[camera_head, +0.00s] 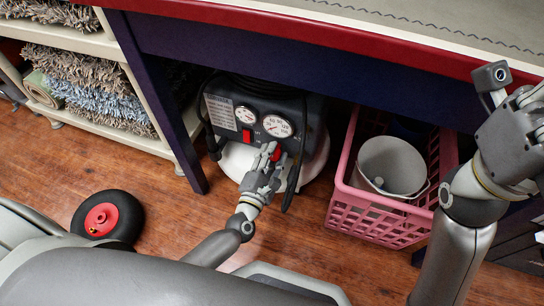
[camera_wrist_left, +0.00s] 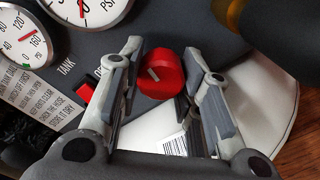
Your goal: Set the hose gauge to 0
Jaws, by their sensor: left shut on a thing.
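The compressor (camera_head: 225,105) stands on the floor under the workbench, with two round white gauges on its dark panel. The right gauge (camera_head: 277,125) is only partly visible in the wrist view (camera_wrist_left: 88,8); a red needle shows there, but its reading is unclear. The left gauge (camera_head: 245,115) also shows in the wrist view (camera_wrist_left: 22,42), its red needle between 120 and 160. "TANK" is printed near it. My left gripper (camera_head: 272,154) is shut on the red knob (camera_wrist_left: 161,74), with fingers on both sides. My right gripper (camera_head: 522,125) is at the right edge, partly cut off.
A pink crate (camera_head: 375,215) holding a white bucket (camera_head: 391,163) stands right of the compressor. The workbench's red edge (camera_head: 330,38) passes above it, with a dark leg (camera_head: 165,110) on the left. A shelf of rugs (camera_head: 95,85) is far left. Wooden floor lies in front.

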